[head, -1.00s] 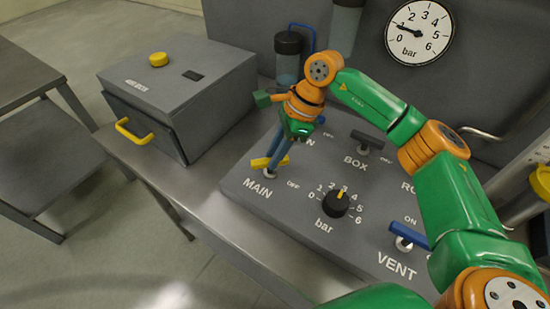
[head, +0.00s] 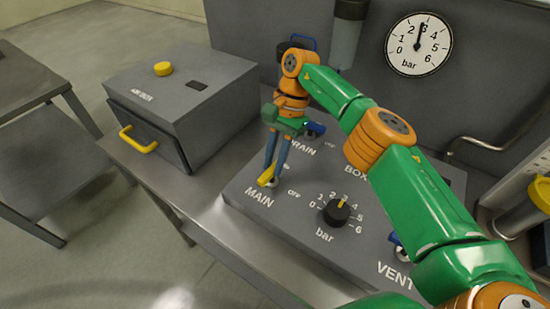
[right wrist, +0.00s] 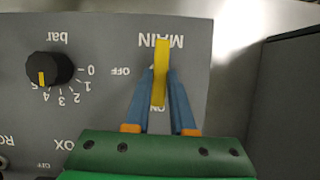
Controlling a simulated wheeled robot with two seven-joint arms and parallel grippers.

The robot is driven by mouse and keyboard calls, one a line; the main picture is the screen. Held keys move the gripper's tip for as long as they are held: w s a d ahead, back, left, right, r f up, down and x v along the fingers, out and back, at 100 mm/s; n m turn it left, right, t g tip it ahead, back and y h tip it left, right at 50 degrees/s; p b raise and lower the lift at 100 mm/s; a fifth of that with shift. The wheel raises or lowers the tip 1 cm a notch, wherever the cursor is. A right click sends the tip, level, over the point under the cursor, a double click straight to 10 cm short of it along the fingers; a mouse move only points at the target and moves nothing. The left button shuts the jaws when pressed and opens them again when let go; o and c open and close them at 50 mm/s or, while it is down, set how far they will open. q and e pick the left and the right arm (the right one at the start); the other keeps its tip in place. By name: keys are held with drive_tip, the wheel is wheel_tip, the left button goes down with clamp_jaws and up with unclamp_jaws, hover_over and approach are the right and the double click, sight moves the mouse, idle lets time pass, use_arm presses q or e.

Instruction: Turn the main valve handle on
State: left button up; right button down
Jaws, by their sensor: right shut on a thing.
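The yellow main valve handle (head: 266,175) stands on the grey panel by the MAIN label. In the right wrist view the handle (right wrist: 161,70) runs straight between MAIN and ON, with OFF off to its side. My right gripper (head: 271,179) points down at it and is shut on it. One blue finger lies on each side of the handle in the right wrist view (right wrist: 160,85). In the head view the fingers hide part of the handle. My left gripper is not in view.
A black bar knob (head: 336,211) sits right of the handle. A blue drain handle (head: 316,129) is behind my gripper. My right arm hides much of the box and vent area. The wall gauge (head: 418,44) reads about 3 bar. A grey box (head: 180,95) stands left.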

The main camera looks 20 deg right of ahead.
drive_tip(key=shift+n, duration=0.3)
idle(0.4)
drive_tip(key=c, duration=0.8)
unclamp_jaws()
drive_tip(key=shift+o, duration=0.2)
drive_tip(key=shift+r, duration=0.15)
